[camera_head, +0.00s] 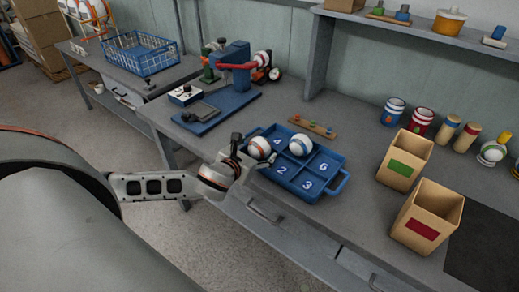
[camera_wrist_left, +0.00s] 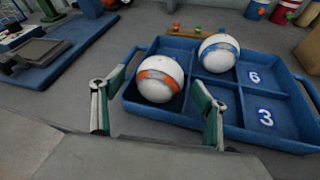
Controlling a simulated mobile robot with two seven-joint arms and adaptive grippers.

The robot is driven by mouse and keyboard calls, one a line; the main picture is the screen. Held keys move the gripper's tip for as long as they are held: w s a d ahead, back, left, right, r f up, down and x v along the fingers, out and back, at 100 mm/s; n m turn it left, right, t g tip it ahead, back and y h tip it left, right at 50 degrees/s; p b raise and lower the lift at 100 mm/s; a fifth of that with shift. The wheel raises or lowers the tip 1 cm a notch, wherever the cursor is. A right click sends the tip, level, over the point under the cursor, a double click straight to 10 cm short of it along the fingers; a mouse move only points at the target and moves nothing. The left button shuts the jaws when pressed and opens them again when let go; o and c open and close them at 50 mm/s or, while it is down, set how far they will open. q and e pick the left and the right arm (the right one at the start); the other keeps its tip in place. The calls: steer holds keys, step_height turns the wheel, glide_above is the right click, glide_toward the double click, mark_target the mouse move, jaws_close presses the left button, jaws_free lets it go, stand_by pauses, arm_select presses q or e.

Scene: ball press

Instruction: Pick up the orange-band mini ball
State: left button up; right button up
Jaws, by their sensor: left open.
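The orange-band mini ball (camera_head: 260,147), white with an orange stripe, sits in a compartment at the near-left side of the blue numbered tray (camera_head: 345,181). It also shows in the left wrist view (camera_wrist_left: 160,78). A blue-band ball (camera_head: 301,144) sits in the compartment to its right, also in the wrist view (camera_wrist_left: 218,52). My left gripper (camera_head: 247,163) is beside the orange-band ball at the tray's left edge. In the left wrist view its two fingers (camera_wrist_left: 157,112) are spread apart, with the ball beyond and between them, and nothing is gripped. My right gripper is not in view.
A blue press station (camera_head: 236,72) stands behind left on the bench. A wire basket (camera_head: 140,52) is farther left. Two cardboard boxes, one with a green label (camera_head: 404,160) and one with a red label (camera_head: 427,217), stand right of the tray. A wooden peg strip (camera_head: 312,127) lies behind the tray.

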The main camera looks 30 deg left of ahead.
arm_select(q)
steer(key=shift+x, duration=1)
steer(key=c, duration=1.1)
steer(key=shift+r, duration=0.1)
steer(key=shift+c, duration=0.2)
steer(key=shift+r, duration=0.2)
step_height(320, 180, up, 20)
steer(key=p, duration=0.4)
steer(key=shift+f, duration=0.2)
